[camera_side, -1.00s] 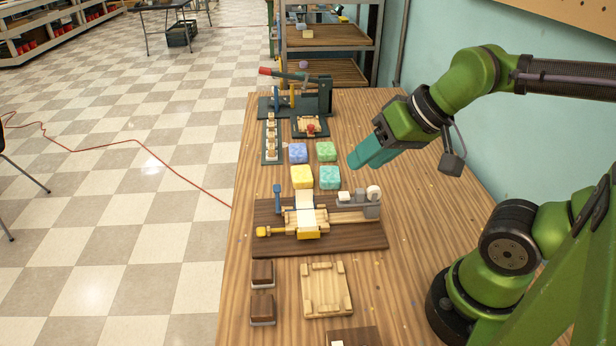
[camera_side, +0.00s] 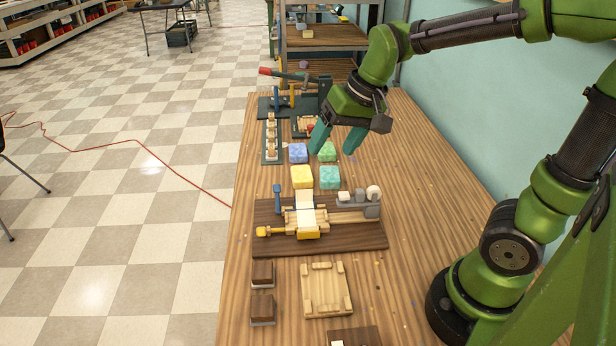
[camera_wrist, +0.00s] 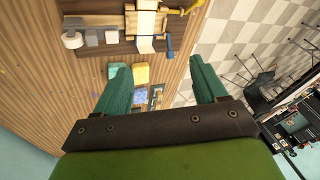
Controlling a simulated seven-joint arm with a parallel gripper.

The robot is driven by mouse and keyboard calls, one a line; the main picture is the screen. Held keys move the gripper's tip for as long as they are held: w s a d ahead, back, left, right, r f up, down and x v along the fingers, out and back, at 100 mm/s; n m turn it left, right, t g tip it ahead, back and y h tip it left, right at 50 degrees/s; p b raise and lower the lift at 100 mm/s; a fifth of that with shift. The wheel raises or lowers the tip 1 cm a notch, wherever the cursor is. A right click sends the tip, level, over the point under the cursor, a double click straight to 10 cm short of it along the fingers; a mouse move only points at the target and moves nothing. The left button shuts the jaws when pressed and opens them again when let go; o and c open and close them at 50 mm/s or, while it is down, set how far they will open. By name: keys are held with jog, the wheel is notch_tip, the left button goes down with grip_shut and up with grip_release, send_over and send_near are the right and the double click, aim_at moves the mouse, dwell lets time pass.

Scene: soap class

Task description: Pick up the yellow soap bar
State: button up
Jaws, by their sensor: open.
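The yellow soap bar (camera_side: 302,176) lies on the wooden table, the near-left one of a block of coloured bars. In the wrist view the yellow bar (camera_wrist: 141,73) shows just beyond my left-hand finger. Beside it are a teal bar (camera_side: 330,177), a blue-violet bar (camera_side: 298,153) and a green bar (camera_side: 327,151). My gripper (camera_side: 333,151) is open and empty, its teal fingers pointing down above the far bars, beyond the yellow one. In the wrist view my gripper (camera_wrist: 160,85) has its fingers wide apart, with part of the soap group hidden by a finger.
A dark board with a wooden cutting fixture (camera_side: 307,220) stands just in front of the bars. Behind are a press with a red handle (camera_side: 290,75) and a narrow rack (camera_side: 271,140). A wooden tray (camera_side: 326,290) and brown brushes (camera_side: 262,273) lie nearer.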

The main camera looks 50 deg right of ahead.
jog(key=w+d+f+m+g+h, duration=0.1)
jog(key=w+d+f, duration=0.25)
jog(key=w, duration=0.35)
jog(key=w+d+f+m+g+h, duration=0.1)
jog(key=w+d+f+g, duration=0.1)
jog(key=w+d, duration=0.35)
jog(key=m, duration=0.1)
send_over(302, 173)
jog(key=s+a, duration=0.1)
jog(key=shift+h, duration=0.3)
notch_tip(302, 173, down, 10)
jog(key=shift+a+r, duration=0.1)
jog(key=shift+r, duration=0.05)
jog(key=shift+w+d+f, duration=0.15)
jog(key=shift+f, duration=0.85)
jog(key=shift+w+d+f, duration=0.15)
jog(key=shift+f, duration=0.8)
jog(key=shift+w+d+f, duration=0.15)
jog(key=shift+f, duration=0.85)
